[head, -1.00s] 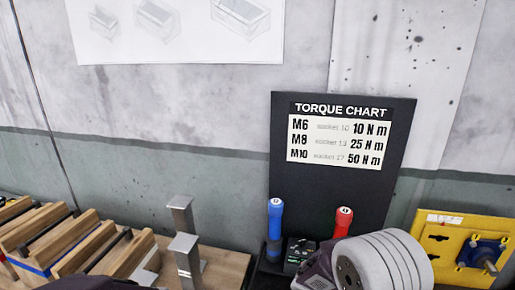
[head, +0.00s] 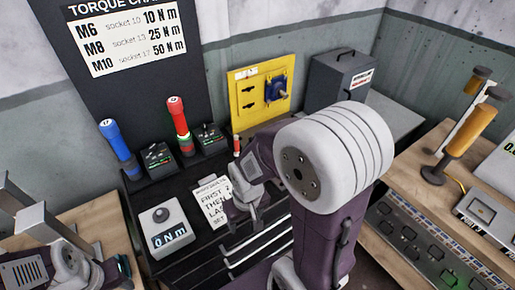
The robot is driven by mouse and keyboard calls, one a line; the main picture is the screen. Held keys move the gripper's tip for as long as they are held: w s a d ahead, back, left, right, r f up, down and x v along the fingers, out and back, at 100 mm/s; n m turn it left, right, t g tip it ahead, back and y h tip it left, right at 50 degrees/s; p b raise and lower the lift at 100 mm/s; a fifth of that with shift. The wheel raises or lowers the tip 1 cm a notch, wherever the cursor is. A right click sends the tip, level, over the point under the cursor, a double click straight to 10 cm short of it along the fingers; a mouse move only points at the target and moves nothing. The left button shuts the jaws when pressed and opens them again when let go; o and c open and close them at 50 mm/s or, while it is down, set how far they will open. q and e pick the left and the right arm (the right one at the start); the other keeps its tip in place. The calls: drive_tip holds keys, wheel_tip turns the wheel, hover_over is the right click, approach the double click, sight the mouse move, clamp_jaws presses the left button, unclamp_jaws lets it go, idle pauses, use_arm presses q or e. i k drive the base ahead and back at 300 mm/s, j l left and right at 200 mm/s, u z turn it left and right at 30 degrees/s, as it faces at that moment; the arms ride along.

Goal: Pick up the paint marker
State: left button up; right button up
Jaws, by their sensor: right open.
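A small upright marker with a red cap and pale body (head: 237,146) stands at the back of the black cabinet top, in front of the yellow panel; it looks like the paint marker. My right gripper (head: 246,208) points down over the front of the cabinet, nearer to me than the marker and apart from it. It is open and looks empty, though my wrist partly hides it. Part of my left arm (head: 65,265) shows at the lower left; whether its gripper is open or shut is unclear.
Blue (head: 119,146) and red (head: 180,126) torque tools stand upright behind a 0 N m display box (head: 168,230). A note card (head: 212,203) lies beside my right gripper. The yellow panel (head: 263,92) and a grey box (head: 343,78) stand behind. A wooden bench (head: 415,165) is right.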

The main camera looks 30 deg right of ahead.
sight(237, 146)
drive_tip(key=k+j+z, duration=0.1)
drive_tip(key=z, duration=0.85)
drive_tip(key=i, duration=0.2)
drive_tip(key=k+l, duration=0.2)
drive_tip(key=k, duration=0.15)
drive_tip(key=i+l, duration=0.5)
drive_tip(key=l, duration=0.25)
